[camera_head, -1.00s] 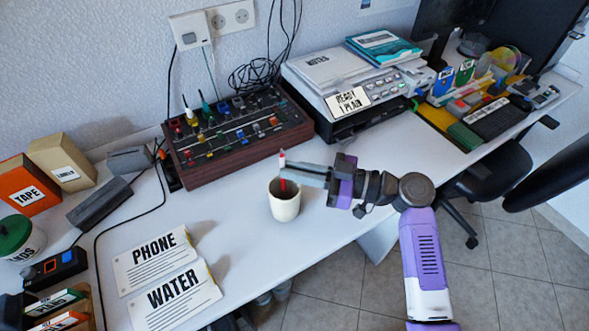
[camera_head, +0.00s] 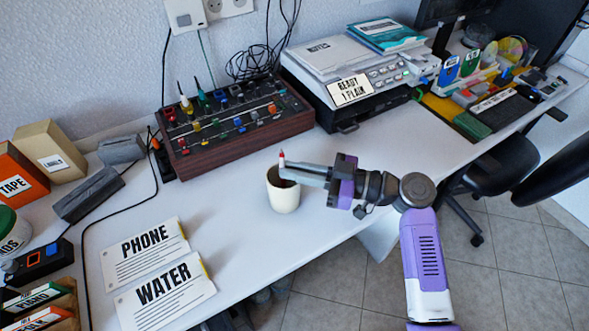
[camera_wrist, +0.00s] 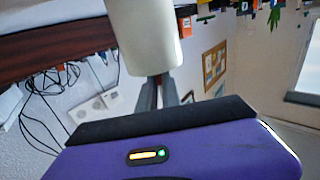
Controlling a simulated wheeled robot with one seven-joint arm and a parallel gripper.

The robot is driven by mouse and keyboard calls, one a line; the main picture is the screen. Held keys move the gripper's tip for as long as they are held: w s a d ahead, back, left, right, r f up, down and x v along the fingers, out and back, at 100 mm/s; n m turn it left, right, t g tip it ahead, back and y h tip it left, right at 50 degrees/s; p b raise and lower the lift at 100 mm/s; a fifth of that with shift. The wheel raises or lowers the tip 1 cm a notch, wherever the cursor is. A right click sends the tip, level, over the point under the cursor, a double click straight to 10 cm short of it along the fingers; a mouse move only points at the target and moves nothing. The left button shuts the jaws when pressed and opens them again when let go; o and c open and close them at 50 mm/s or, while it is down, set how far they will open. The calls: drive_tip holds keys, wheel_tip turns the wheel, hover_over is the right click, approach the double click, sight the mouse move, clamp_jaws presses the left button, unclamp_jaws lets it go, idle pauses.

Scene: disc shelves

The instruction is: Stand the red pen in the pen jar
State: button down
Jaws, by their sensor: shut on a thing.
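The pen jar (camera_head: 284,197) is a cream-white cup standing upright near the desk's front edge, with a dark inside. In the wrist view the jar (camera_wrist: 147,38) appears upside down just beyond the fingers. My gripper (camera_head: 288,171) is shut on the red pen (camera_head: 281,158), with its fingers at the jar's rim from the right. The pen is upright, and its white and red upper end shows above the fingers. Its lower part is hidden behind the fingers and jar wall. I cannot tell whether it touches the jar's bottom.
A mixer-like box with knobs (camera_head: 239,137) stands behind the jar. A printer (camera_head: 352,110) is at the back right. PHONE (camera_head: 146,252) and WATER (camera_head: 165,291) cards lie at front left. Bare desk surrounds the jar, and the front edge is close.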

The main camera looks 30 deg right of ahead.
drive_tip(key=c, duration=1.5)
unclamp_jaws()
drive_tip(key=shift+o, duration=0.2)
drive_tip(key=v, duration=0.7)
drive_tip(key=shift+s+d+b, duration=0.3)
drive_tip(key=shift+d+b, duration=0.05)
drive_tip(key=shift+b, duration=0.1)
